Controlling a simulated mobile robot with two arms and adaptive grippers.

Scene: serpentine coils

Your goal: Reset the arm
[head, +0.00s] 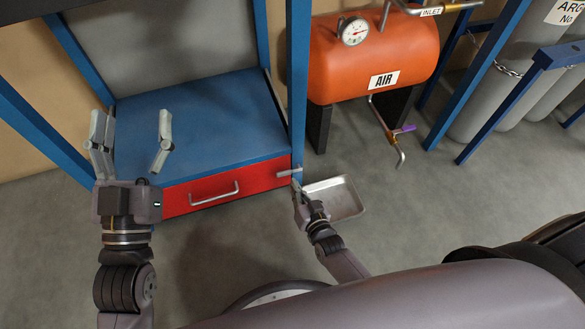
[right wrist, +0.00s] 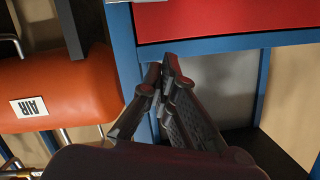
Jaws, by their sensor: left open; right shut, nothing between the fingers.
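My left gripper (head: 133,132) is open and empty, its fingers pointing up in front of the blue bench at the left of the head view. My right gripper (head: 290,174) is near the bench's front right post, in front of the right end of the red drawer. In the right wrist view the right gripper (right wrist: 157,76) has its fingertips together with nothing between them. The red drawer (head: 206,189) with its metal handle appears closed. The drawer front is also partly seen in the right wrist view (right wrist: 225,15).
An orange air tank (head: 372,52) with a gauge and a purple-handled valve (head: 404,129) stands right of the bench. A metal tray (head: 336,197) lies on the floor below it. Grey cylinders (head: 510,90) stand behind blue posts at the far right. The grey floor is clear at right.

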